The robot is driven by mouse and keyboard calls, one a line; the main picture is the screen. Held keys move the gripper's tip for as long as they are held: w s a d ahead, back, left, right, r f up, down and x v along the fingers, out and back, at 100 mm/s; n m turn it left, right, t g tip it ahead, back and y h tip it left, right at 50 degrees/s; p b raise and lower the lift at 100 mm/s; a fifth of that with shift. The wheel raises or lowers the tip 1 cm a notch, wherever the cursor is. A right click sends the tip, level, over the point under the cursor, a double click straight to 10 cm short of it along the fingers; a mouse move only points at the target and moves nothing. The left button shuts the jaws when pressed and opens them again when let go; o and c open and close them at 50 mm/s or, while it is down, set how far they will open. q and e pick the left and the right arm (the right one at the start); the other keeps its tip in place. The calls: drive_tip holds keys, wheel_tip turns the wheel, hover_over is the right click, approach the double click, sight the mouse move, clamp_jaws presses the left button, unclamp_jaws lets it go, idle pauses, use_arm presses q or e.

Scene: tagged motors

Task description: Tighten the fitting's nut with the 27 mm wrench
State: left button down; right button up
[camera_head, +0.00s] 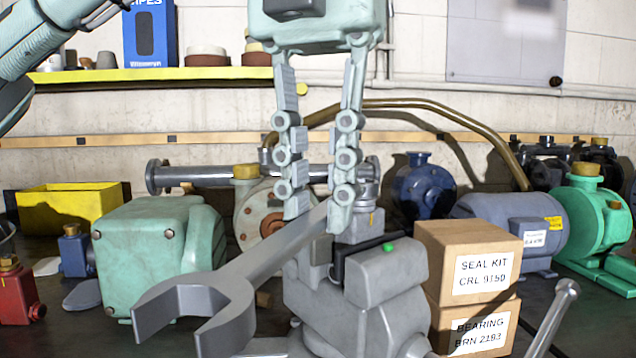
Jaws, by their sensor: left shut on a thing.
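My left gripper (319,208) hangs in the centre, pointing down, with its two fingers shut on the shaft of a large grey wrench (245,268). The wrench slants from the fingers down to the lower left. Its open-ended jaw (195,308) is nearest the camera, in front of the green box-shaped housing. No size mark can be read on it. Brass caps or nuts show on several units, such as the red valve (15,293) and the small blue fitting (75,252); I cannot tell which is the task's nut. My right gripper is not in view.
A grey machine (350,310) stands below the gripper. To its right are stacked cartons (468,255), a blue-grey motor (510,225) and a green pump (590,215). A green housing (155,245) and yellow bin (70,202) stand left. A metal rod (553,320) shows lower right.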

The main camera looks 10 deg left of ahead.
use_arm(q)
drive_tip(key=shift+r+p, duration=0.5)
drive_tip(key=shift+r, duration=0.25)
drive_tip(key=shift+r, duration=0.1)
drive_tip(key=shift+r, duration=0.9)
drive_tip(key=shift+r, duration=2.5)
drive_tip(key=shift+s+f, duration=0.1)
